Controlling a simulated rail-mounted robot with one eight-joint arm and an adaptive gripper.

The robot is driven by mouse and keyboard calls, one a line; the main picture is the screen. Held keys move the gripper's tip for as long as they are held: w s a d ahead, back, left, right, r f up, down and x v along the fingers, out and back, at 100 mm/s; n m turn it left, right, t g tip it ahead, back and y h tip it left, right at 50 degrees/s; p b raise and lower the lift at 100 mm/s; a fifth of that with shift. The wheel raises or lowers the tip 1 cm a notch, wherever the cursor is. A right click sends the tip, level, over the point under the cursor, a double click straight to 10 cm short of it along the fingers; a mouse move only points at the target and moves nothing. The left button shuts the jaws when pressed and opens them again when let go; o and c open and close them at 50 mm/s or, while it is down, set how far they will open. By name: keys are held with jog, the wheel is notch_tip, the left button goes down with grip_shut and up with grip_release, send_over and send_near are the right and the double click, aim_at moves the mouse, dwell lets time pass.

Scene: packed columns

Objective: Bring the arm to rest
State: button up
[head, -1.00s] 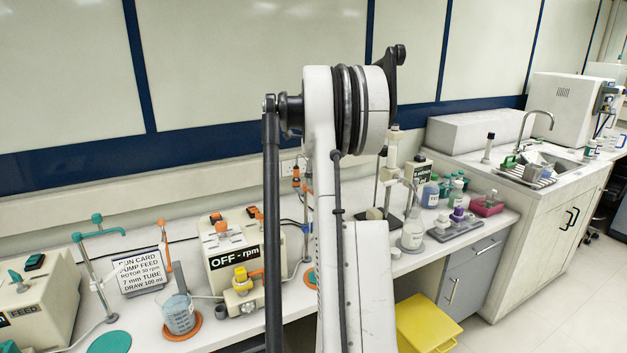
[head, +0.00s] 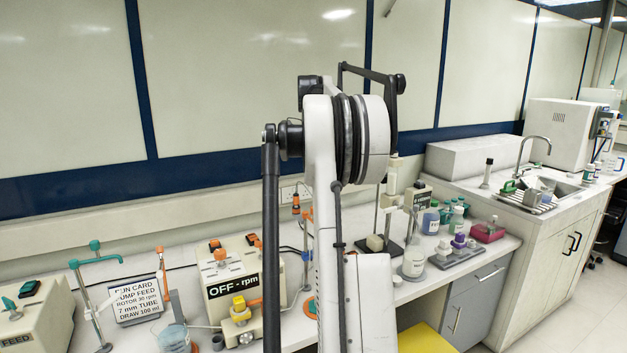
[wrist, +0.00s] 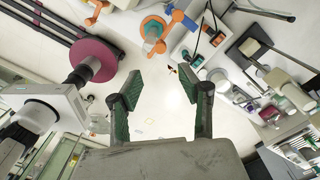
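My gripper (wrist: 163,98) shows in the wrist view with its two green-padded fingers spread apart. Nothing is between the fingers; pale bench top and floor lie beyond them. In the head view my white arm link stands upright in the middle, with its large joint near the top and a dark bracket above it. The gripper itself is not visible in the head view.
Below the arm is a white bench with a pump marked OFF - rpm (head: 231,286), a run card (head: 136,299), a beaker (head: 174,337) and a conical flask (head: 413,257). A sink (head: 560,193) is at right. A yellow bin (head: 425,339) stands on the floor.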

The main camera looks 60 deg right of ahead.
dwell(0.6)
jog(key=w+a+n+t+h+b, duration=0.1)
jog(key=w+a+n, duration=0.3)
jog(key=a, duration=0.8)
jog(key=w+a+n+t, duration=0.1)
jog(key=w+a+n, duration=0.1)
jog(key=a+n, duration=0.65)
jog(key=w+a+n+t+h+b, duration=0.1)
jog(key=w+a+n, duration=0.15)
jog(key=a, duration=1.15)
jog(key=s+a+f+n+t, duration=0.1)
jog(key=s+a+n, duration=0.15)
jog(key=a, duration=0.25)
jog(key=s+a+f+n, duration=0.1)
jog(key=a+f+n, duration=0.15)
jog(key=a, duration=0.35)
jog(key=s+a+f+n+t, duration=0.1)
jog(key=s+a+n, duration=0.15)
jog(key=a, duration=0.25)
jog(key=s+a+f+n+t+y, duration=0.1)
jog(key=s+a+f+n, duration=0.4)
jog(key=a+f, duration=0.1)
jog(key=s+a+f+n+t+y+b, duration=0.1)
jog(key=s+a+f+n, duration=0.3)
jog(key=a+f+n, duration=0.2)
jog(key=shift+s+a, duration=0.4)
jog(key=shift+a, duration=0.85)
